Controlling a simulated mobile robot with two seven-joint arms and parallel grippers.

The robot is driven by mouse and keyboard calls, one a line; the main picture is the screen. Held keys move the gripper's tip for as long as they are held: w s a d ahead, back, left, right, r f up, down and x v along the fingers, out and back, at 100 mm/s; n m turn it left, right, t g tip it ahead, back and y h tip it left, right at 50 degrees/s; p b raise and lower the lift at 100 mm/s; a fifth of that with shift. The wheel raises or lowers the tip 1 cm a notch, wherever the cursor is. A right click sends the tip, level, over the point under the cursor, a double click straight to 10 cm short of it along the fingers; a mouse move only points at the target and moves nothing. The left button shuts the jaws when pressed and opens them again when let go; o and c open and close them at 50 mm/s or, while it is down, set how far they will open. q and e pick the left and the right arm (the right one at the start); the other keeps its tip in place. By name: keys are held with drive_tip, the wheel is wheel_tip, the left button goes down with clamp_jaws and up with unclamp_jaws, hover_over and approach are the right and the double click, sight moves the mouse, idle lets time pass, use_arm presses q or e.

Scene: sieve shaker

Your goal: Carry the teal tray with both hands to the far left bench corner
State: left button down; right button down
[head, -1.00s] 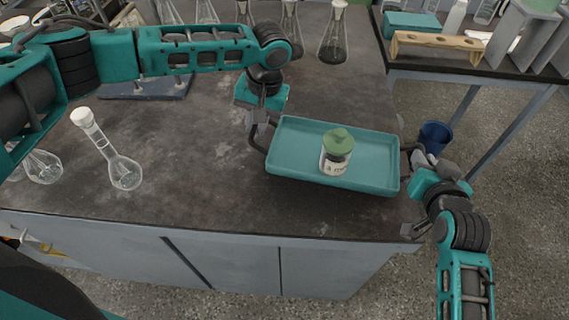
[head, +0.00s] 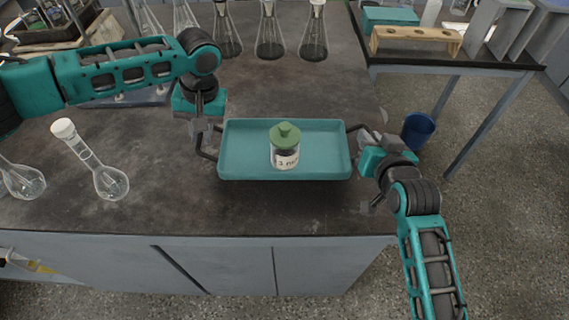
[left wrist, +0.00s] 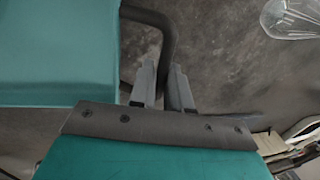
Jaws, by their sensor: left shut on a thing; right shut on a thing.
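The teal tray (head: 235,165) is near the right part of the bench and looks raised above the bench top, with a dark shadow below it. A jar with a green lid and a white label (head: 285,150) stands upright in the tray, near its middle. My left gripper (head: 206,133) is shut on the dark handle at the tray's left end. In the left wrist view, its fingers (left wrist: 165,85) close on the handle bar beside the teal tray (left wrist: 60,50). My right gripper (head: 369,141) is shut on the handle at the right end, partly hidden.
Several stoppered flasks (head: 270,38) stand along the back of the bench (head: 150,215). A tilted long-necked flask (head: 108,180) is at the left front. A second table with a wooden rack (head: 415,40) stands at the back right, a blue bin (head: 418,130) beside it.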

use_arm(q)
drive_tip(key=shift+d, duration=0.15)
use_arm(e)
drive_tip(key=shift+a, duration=0.15)
